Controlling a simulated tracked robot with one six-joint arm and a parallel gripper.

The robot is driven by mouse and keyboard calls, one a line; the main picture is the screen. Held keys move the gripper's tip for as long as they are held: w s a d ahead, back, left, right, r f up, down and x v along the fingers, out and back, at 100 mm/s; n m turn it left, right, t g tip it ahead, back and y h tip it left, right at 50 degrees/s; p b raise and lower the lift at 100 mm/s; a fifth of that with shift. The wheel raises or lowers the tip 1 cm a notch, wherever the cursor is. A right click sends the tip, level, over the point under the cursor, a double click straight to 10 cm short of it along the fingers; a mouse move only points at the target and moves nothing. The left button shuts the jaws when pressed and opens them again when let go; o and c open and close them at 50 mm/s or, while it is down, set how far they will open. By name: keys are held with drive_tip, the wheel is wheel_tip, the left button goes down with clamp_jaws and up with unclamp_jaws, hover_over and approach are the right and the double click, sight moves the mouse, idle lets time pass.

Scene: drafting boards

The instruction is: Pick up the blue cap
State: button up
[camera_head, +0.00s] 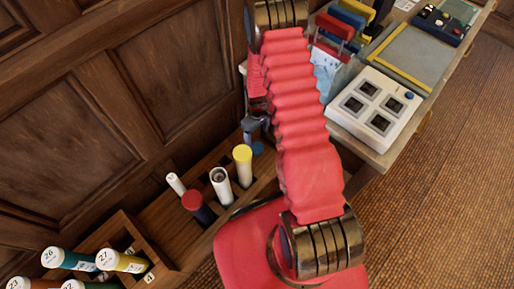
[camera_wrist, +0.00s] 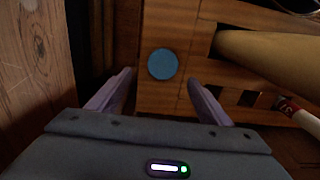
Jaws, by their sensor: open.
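The blue cap (camera_wrist: 163,63) is a flat blue disc on a wooden surface in the wrist view. It lies between and slightly beyond the tips of my gripper (camera_wrist: 161,78). The two fingers are apart, one on each side, with nothing held. In the head view the blue cap (camera_head: 257,148) is a small blue patch at the back end of the wooden tube rack, just below my grey gripper (camera_head: 254,128). My red arm hides the area right of it. I cannot tell the height of the fingers above it.
The rack (camera_head: 178,232) holds upright tubes, including a yellow-capped one (camera_head: 242,154) close to the cap and a red-capped one (camera_head: 193,200). A pale tube (camera_wrist: 275,55) fills the wrist view's right side. A white panel (camera_head: 353,124) stands on the bench at right.

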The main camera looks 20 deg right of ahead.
sight(256, 147)
drive_tip(key=shift+f, duration=2)
drive_tip(key=shift+s+a+f, duration=0.1)
drive_tip(key=shift+a+f, duration=0.05)
drive_tip(key=shift+f, duration=1.15)
drive_tip(key=shift+s+a+f, duration=0.1)
drive_tip(key=shift+f, duration=1.2)
drive_tip(key=shift+c, duration=0.6)
drive_tip(key=c, duration=1)
drive_tip(key=shift+r, duration=0.1)
drive_tip(key=shift+r, duration=4.95)
